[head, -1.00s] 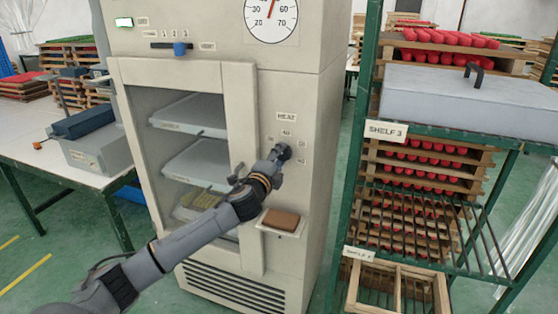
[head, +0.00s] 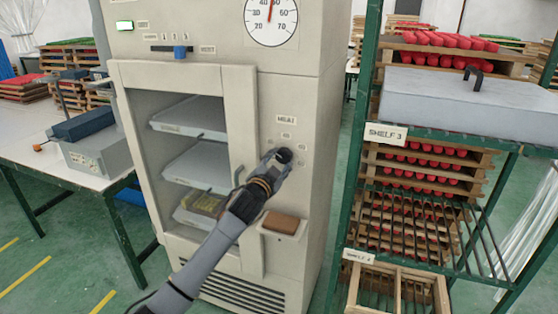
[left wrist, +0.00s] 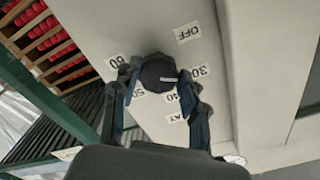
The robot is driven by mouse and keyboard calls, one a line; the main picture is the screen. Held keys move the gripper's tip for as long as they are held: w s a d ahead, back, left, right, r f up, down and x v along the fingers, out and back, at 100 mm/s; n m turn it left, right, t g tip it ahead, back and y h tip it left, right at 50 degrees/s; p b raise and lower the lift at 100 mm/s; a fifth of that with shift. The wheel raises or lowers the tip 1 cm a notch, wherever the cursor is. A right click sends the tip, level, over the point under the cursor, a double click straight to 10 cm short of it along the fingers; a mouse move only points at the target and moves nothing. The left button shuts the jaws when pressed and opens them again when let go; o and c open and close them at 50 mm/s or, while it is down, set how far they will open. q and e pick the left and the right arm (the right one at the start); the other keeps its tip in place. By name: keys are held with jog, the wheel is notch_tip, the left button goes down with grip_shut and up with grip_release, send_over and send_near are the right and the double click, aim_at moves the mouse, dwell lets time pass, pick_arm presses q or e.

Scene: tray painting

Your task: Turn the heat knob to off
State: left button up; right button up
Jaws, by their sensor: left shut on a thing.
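The heat knob (head: 285,155) is a dark round knob on the cabinet's front, below the HEAT label (head: 286,119). My left gripper (head: 277,159) is at the knob, its fingers shut on it. In the left wrist view the dark knob (left wrist: 158,72) sits between the two fingers (left wrist: 160,90). A pale mark on the knob points towards the 30 label (left wrist: 200,71). The OFF label (left wrist: 187,32) is further round the knob. The 60 label (left wrist: 117,61) is on the other side. My right gripper is not in view.
The cabinet door (head: 240,130) is beside my left arm, with trays (head: 197,165) behind it. A brown block (head: 282,222) rests on a small ledge below the knob. A green-framed shelf rack (head: 350,190) stands to the right, a table (head: 60,160) to the left.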

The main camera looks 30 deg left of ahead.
pick_arm(q)
jog(key=n+p, duration=0.1)
jog(key=n, duration=0.4)
jog(key=shift+d+n+p, duration=0.15)
jog(key=shift+n+p, duration=0.15)
jog(key=shift+p, duration=0.1)
jog(key=n+p, duration=0.2)
jog(key=n, duration=0.3)
jog(key=shift+d+f, duration=0.1)
jog(key=o, duration=1.1)
jog(key=shift+o, duration=0.2)
jog(key=v, duration=1.2)
jog(key=shift+n, duration=0.3)
jog(key=shift+f, duration=0.1)
